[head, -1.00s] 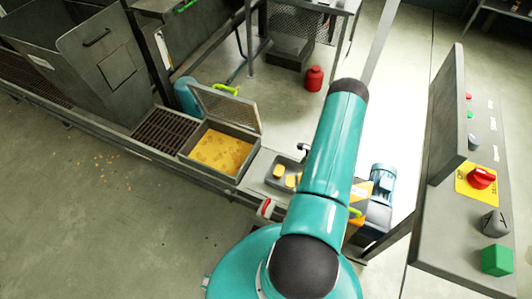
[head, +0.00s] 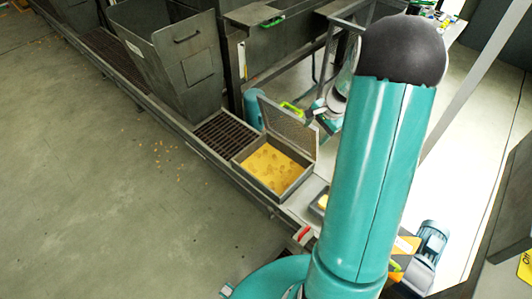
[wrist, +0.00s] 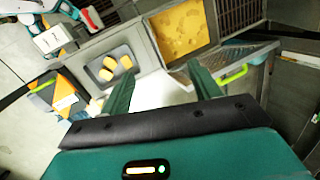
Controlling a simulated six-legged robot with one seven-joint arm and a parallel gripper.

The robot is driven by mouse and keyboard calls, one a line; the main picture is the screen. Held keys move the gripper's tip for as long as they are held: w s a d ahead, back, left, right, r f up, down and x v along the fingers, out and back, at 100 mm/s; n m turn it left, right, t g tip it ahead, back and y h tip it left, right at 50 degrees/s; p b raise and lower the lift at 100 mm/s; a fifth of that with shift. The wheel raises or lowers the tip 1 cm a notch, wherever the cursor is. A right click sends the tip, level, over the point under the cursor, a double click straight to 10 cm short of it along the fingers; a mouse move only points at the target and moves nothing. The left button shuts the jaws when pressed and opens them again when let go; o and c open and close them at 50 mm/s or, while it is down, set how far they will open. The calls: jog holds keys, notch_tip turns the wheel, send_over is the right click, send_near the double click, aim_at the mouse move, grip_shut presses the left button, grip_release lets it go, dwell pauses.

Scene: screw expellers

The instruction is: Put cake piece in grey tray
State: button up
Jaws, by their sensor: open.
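In the wrist view, a small grey tray (wrist: 118,79) holds a few yellow cake pieces (wrist: 110,62). A pale yellowish thing shows beside my left finger, too small to identify surely. My gripper (wrist: 162,88) is open, its two green fingers apart with nothing between them. The tray lies to the left of the fingers. In the head view, my arm hides most of the grey tray (head: 315,207), with a bit of yellow cake (head: 323,201) showing.
A metal box (head: 240,170) with a raised mesh lid (head: 288,127) holds a yellow mass beside the tray. A dark grating (head: 222,132) and a large hopper (head: 172,55) stand farther left. A blue motor (head: 432,240) is at right.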

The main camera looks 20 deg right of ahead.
jog(key=s+a+r+n+h, duration=0.15)
jog(key=a+r+n, duration=0.25)
jog(key=a+r, duration=0.4)
jog(key=s+a+r+n, duration=0.3)
jog(key=a+r, duration=0.5)
jog(key=r, duration=0.1)
jog(key=s+a+r+n+t, duration=0.1)
jog(key=s+a+r+n, duration=0.2)
jog(key=s, duration=0.4)
jog(key=s+a+r+n+t, duration=0.1)
jog(key=s+a+r+n, duration=0.2)
jog(key=s+a+n, duration=0.2)
jog(key=s+a, duration=0.3)
jog(key=shift+r+t, duration=0.25)
jog(key=shift+t, duration=0.15)
jog(key=shift+h, duration=0.25)
jog(key=shift+s, duration=0.1)
jog(key=c, duration=0.6)
jog(key=shift+o, duration=0.2)
jog(key=shift+s, duration=0.15)
